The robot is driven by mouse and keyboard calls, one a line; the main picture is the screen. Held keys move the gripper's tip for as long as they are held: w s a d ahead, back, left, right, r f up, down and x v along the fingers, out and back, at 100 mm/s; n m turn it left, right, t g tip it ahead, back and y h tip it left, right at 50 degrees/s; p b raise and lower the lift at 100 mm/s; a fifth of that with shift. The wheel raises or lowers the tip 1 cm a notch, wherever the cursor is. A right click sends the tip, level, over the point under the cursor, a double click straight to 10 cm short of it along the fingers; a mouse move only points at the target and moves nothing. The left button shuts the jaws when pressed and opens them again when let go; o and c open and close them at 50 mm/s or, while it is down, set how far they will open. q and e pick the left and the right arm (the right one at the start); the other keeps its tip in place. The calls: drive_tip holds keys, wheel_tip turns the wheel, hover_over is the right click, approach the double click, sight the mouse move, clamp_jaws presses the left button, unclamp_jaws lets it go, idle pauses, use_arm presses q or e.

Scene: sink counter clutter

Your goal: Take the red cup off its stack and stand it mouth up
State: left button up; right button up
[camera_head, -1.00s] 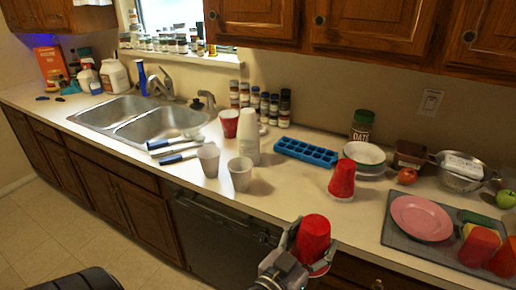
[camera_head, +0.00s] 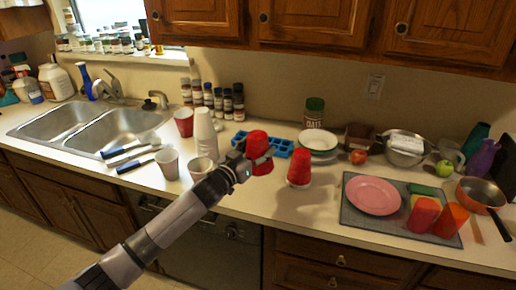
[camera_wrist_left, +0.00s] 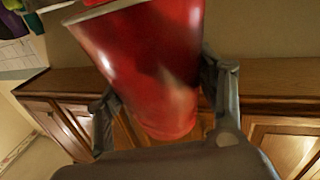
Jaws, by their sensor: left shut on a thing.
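My left gripper (camera_head: 257,158) is shut on a red cup (camera_head: 256,141) and holds it in front of the blue ice tray, apparently above the counter. In the left wrist view the red cup (camera_wrist_left: 150,60) sits between the fingers of my left gripper (camera_wrist_left: 166,85). Its pale rim shows at the top left of that view and its base at the bottom. In the head view it looks mouth down, though the gripper partly hides it. Another red cup (camera_head: 299,165) stands mouth down on the counter to the right, with a pale rim low down. My right gripper is not in view.
A white cup stack (camera_head: 204,133), a red cup (camera_head: 184,121) and two pale cups (camera_head: 168,165) stand left. The blue ice tray (camera_head: 283,147) lies behind. A grey mat (camera_head: 395,222) with a pink plate (camera_head: 373,195) is right. The front counter between has some room.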

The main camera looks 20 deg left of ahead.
use_arm(q)
wheel_tip(320, 180, down, 14)
drive_tip(key=n+b, duration=0.8)
drive_tip(key=n, duration=2.7)
drive_tip(key=shift+d+r, duration=0.1)
drive_tip(key=shift+d, duration=0.05)
drive_tip(key=shift+f+b, duration=0.8)
drive_tip(key=shift+b, duration=0.05)
drive_tip(key=shift+f+b, duration=0.4)
drive_tip(key=shift+f, duration=0.1)
